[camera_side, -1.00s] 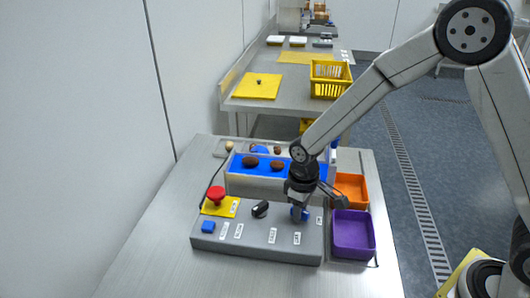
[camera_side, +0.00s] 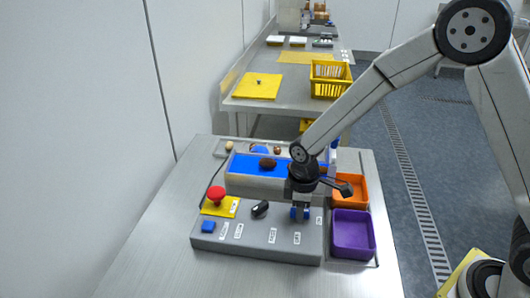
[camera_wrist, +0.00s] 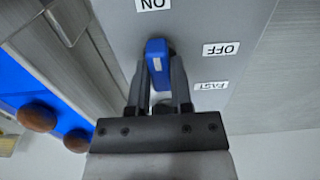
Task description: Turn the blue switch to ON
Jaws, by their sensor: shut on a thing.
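The blue switch (camera_wrist: 157,66) is a narrow blue handle with a pale mark, on a grey control panel (camera_wrist: 190,20). In the wrist view it stands between my gripper's fingertips (camera_wrist: 160,82), and its far end points up towards the ON label (camera_wrist: 153,4). The OFF label (camera_wrist: 221,48) lies to its right. In the side view, parts of the blue switch (camera_side: 293,213) show beside my dark gripper (camera_side: 300,212), at the panel's right end. My gripper is shut on the switch. The switch's base is largely hidden by the fingers.
A black knob (camera_side: 260,208), a red mushroom button (camera_side: 216,193) and a blue button (camera_side: 208,227) stand on the panel's left. Orange (camera_side: 350,204) and purple (camera_side: 372,238) bins lie to the right. A blue belt (camera_side: 240,163) with dates runs behind.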

